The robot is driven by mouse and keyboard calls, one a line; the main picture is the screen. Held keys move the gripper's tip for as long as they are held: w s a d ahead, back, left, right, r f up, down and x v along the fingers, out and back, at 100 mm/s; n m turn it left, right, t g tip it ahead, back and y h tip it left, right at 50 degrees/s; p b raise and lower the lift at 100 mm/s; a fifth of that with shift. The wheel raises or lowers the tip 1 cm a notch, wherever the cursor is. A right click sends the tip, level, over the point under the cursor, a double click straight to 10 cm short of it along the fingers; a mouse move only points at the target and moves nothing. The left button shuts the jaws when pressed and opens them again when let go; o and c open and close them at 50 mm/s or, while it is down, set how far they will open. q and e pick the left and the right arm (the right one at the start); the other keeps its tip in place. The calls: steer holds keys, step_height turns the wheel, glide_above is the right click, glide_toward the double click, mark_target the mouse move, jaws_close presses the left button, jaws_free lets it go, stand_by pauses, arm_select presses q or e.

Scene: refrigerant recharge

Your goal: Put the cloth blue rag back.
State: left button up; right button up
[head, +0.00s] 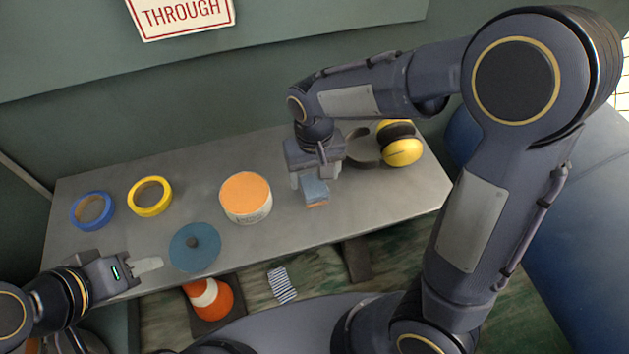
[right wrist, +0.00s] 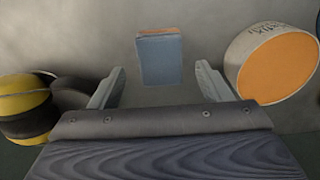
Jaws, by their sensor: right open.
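A small blue block with an orange edge (head: 316,192), which may be a folded blue rag, appears to lie on the grey table. In the right wrist view the blue piece (right wrist: 161,62) sits just beyond the fingertips, in line with the gap. My right gripper (head: 309,181) is open and empty above it, its two fingers (right wrist: 160,86) spread apart. A blue-and-white striped cloth (head: 282,285) lies on the floor in front of the table. My left gripper (head: 147,264) is at the table's front left; its finger gap does not show.
The table (head: 120,230) also holds a blue tape roll (head: 92,210), a yellow tape roll (head: 150,196), an orange-topped can (head: 246,198), a blue disc with a dark knob (head: 195,248) and yellow earmuffs (head: 402,150).

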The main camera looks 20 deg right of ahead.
mark_target(315, 186)
step_height(315, 186, up, 7)
steer(key=shift+p, duration=0.45)
steer(key=s+d+r+m+t+y, duration=0.1)
steer(key=s+d, duration=0.3)
steer(key=s, duration=0.4)
steer(key=s+d+r+m+t+y, duration=0.1)
steer(key=s+d+t, duration=0.3)
steer(key=s, duration=0.4)
steer(key=shift+d+r+t+y, duration=0.3)
steer(key=shift+d+r+y, duration=0.25)
steer(key=shift+y, duration=0.35)
steer(key=shift+f, duration=0.1)
step_height(315, 186, up, 7)
steer(key=p, duration=0.6)
steer(key=shift+f, duration=0.2)
